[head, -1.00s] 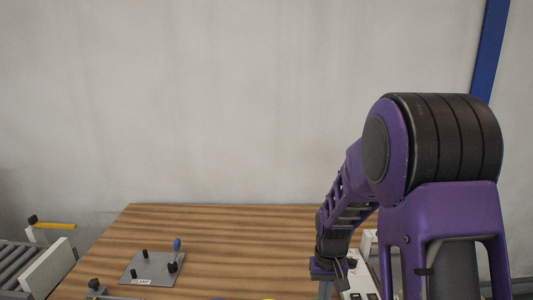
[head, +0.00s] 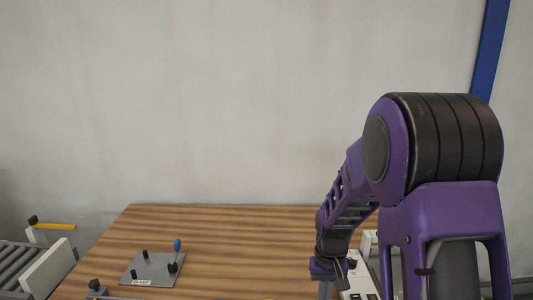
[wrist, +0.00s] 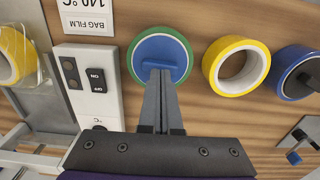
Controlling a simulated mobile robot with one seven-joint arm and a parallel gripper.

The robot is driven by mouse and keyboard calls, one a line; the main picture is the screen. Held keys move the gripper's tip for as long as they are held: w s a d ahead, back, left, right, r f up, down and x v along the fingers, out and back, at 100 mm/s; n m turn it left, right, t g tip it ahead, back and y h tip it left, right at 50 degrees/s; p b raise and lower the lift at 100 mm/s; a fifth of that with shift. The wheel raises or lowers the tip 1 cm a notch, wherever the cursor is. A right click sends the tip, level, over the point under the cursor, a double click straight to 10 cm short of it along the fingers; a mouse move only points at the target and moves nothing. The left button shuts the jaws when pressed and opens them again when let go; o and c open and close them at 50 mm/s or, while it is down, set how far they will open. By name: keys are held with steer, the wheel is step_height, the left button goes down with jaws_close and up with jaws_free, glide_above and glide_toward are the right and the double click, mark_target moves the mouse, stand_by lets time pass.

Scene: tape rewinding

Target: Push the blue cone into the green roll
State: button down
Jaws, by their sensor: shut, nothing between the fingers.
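The green roll (wrist: 184,40) shows in the wrist view as a green ring lying on the wooden table. The blue cone (wrist: 147,50) shows as a round blue disc filling the inside of the ring; how deep it sits cannot be told. My gripper (wrist: 160,76) is shut and empty. Its fingertips are over the near part of the blue cone and hide some of it; whether they touch cannot be told. In the head view my arm hides the work area, and neither roll nor cone is seen clearly.
A yellow roll (wrist: 212,68) and a blue roll (wrist: 280,77) lie to the right. A white switch box (wrist: 104,95) stands close left, with another yellow roll (wrist: 8,72) beyond. A clamp plate (head: 148,267) with knobs is on the table (head: 230,230).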

step_height(320, 180, up, 7)
steer(key=p, duration=0.3)
steer(key=shift+p, duration=0.3)
